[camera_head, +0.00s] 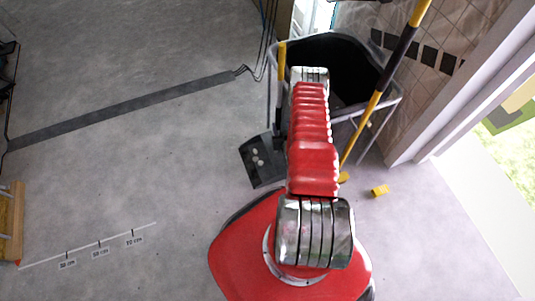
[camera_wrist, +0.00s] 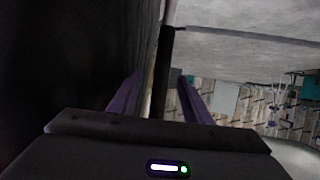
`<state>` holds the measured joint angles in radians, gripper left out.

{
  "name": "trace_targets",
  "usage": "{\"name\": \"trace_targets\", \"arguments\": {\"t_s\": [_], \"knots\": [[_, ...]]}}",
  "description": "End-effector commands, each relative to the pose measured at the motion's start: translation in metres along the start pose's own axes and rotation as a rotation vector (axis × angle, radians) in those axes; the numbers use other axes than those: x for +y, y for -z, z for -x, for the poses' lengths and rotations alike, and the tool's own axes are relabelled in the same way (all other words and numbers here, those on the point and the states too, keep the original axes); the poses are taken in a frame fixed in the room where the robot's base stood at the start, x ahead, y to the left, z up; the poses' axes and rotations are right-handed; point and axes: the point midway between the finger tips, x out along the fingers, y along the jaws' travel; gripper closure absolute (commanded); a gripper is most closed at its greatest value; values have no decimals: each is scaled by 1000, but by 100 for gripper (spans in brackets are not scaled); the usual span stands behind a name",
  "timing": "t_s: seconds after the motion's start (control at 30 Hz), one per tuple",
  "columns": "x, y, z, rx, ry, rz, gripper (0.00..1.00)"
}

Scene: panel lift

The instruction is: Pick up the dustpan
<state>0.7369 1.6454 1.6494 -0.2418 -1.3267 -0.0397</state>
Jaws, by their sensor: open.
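The dustpan (camera_head: 259,163) is a dark pan standing on the grey floor in the head view, just left of my red arm, with some small pale bits in it. A long upright handle with a yellow top (camera_head: 281,62) rises behind it, partly hidden by my arm. My gripper is hidden behind the arm in the head view. In the wrist view my gripper (camera_wrist: 160,88) is open, its two purple fingers apart. A dark upright rod (camera_wrist: 163,65) shows between the fingers; it looks like a handle, but I cannot tell whether the fingers touch it.
A large black bin (camera_head: 345,60) in a metal frame stands behind my arm. A yellow and black pole (camera_head: 398,58) leans beside it. A doorway edges the right side. Open floor (camera_head: 130,180) lies left.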

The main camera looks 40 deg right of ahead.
Motion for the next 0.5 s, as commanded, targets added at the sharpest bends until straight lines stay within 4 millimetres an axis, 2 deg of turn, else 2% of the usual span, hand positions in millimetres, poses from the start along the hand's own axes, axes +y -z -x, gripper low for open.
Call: {"name": "trace_targets", "arguments": {"t_s": [0.3,0.5], "knots": [[-5,1,-36,2,1,1,55],[-4,1,-48,-1,1,0,55]]}}
